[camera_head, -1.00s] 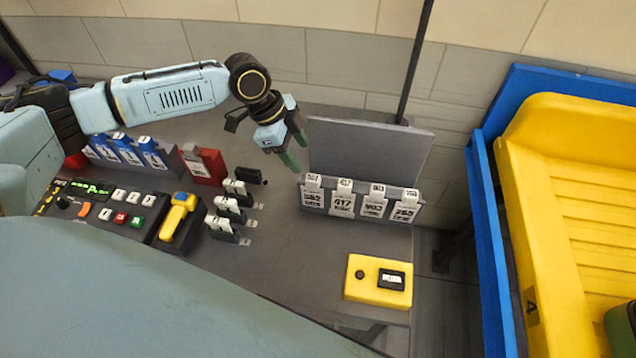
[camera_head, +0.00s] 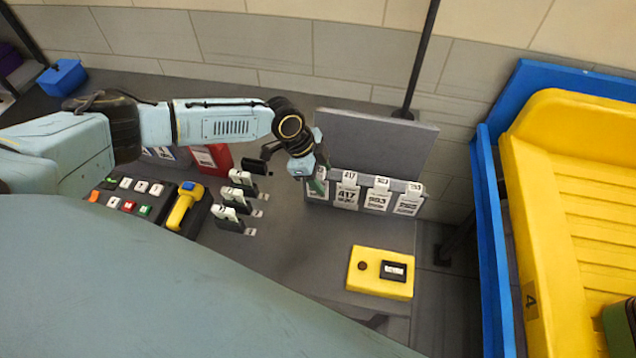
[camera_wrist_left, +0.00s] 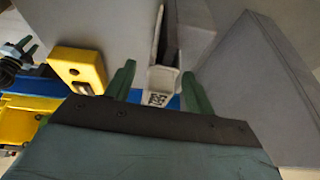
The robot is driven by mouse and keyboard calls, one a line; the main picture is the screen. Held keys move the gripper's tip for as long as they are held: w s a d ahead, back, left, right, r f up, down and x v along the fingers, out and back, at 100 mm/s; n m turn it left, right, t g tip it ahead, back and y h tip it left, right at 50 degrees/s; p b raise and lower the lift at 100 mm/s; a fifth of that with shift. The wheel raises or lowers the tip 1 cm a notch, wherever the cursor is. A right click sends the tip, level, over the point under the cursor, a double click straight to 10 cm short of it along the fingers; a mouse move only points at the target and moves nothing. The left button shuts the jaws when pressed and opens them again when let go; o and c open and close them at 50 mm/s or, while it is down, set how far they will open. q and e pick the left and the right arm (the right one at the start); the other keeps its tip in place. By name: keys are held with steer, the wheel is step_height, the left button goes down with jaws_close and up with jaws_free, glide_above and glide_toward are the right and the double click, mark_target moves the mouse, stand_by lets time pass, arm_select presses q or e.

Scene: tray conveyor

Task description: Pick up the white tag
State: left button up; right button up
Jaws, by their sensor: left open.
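A row of white tags with printed numbers hangs on a grey rack (camera_head: 372,179). The tag marked 417 (camera_head: 347,193), one reading like 993 (camera_head: 376,196) and one at the right end (camera_head: 408,200) show clearly. The leftmost tag (camera_head: 317,189) is partly hidden by my left gripper (camera_head: 318,181), which is at that end of the rack. In the left wrist view the open fingers (camera_wrist_left: 158,88) stand either side of a white tag (camera_wrist_left: 161,80); contact cannot be told. Green prongs at the left edge look like my right gripper (camera_wrist_left: 24,48), small and unclear.
A grey panel (camera_head: 372,140) rises behind the rack. A yellow box (camera_head: 365,282) with a button and small display sits in front. Black-and-white holders (camera_head: 236,198), a yellow handheld device (camera_head: 183,207) and a red holder (camera_head: 212,158) are left. A yellow tray (camera_head: 560,190) stands right.

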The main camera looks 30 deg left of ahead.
arm_select(q)
steer(key=shift+c, duration=1.1)
steer(key=c, duration=0.8)
steer(key=shift+c, duration=0.2)
steer(key=shift+r, duration=0.1)
steer(key=shift+r, duration=0.5)
steer(key=r, duration=0.5)
steer(key=shift+s+d+r, duration=0.1)
steer(key=shift+s+r, duration=0.1)
steer(key=shift+r, duration=0.05)
steer(key=s+a+b, duration=0.1)
steer(key=s+a, duration=0.1)
steer(key=a, duration=0.4)
steer(key=s+a+b, duration=0.1)
steer(key=s+a, duration=0.2)
steer(key=a, duration=0.3)
steer(key=shift+s+a+r+b, duration=0.2)
steer(key=shift+s+a+b, duration=0.15)
steer(key=shift+a+b, duration=0.05)
